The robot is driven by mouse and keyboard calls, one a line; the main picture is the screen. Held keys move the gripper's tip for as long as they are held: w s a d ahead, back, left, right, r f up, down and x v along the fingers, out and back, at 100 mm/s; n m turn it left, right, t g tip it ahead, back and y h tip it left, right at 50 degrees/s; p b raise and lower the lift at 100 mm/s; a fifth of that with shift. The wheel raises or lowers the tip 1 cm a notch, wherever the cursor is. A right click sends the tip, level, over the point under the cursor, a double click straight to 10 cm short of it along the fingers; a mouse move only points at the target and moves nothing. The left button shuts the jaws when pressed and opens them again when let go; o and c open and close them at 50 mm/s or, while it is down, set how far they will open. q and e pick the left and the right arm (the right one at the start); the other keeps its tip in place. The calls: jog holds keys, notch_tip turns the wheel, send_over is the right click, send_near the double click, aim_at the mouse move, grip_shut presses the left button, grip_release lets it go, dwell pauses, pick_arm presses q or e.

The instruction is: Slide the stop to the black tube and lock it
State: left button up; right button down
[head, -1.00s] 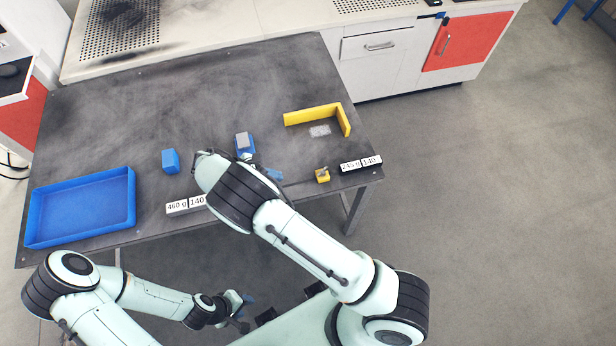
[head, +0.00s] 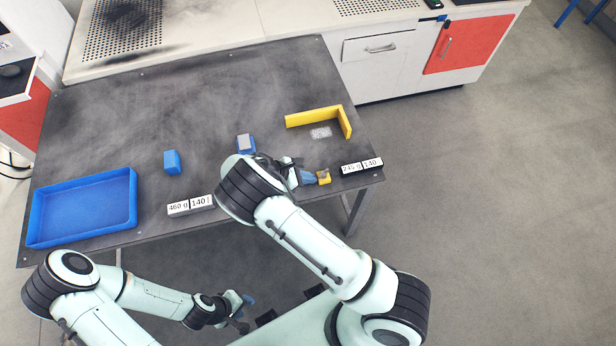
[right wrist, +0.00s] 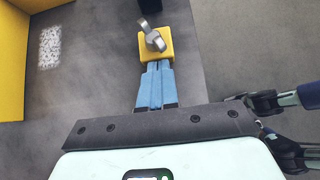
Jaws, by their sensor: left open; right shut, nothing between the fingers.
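The yellow stop (head: 324,177) sits near the table's right front edge, with a grey lever on top. In the right wrist view the stop (right wrist: 149,49) shows its grey lever (right wrist: 152,36) standing at a slant. My right gripper (head: 308,177) is shut and empty, its blue fingertips (right wrist: 155,72) right against or just short of the stop's near side; contact is hard to tell. My left gripper (head: 243,303) is open and empty, low in front of the table.
A yellow angle wall (head: 318,117) stands behind the stop. A label block (head: 361,166) is just right of it, another (head: 190,206) further left. The table's middle is clear.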

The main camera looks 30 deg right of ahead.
aim_at(320, 176)
jog(key=d, duration=0.2)
jog(key=s+d, duration=0.1)
jog(key=d, duration=0.1)
pick_arm(q)
jog(key=shift+s+f, duration=0.25)
jog(key=shift+f, duration=0.05)
pick_arm(e)
jog(key=shift+a, duration=0.2)
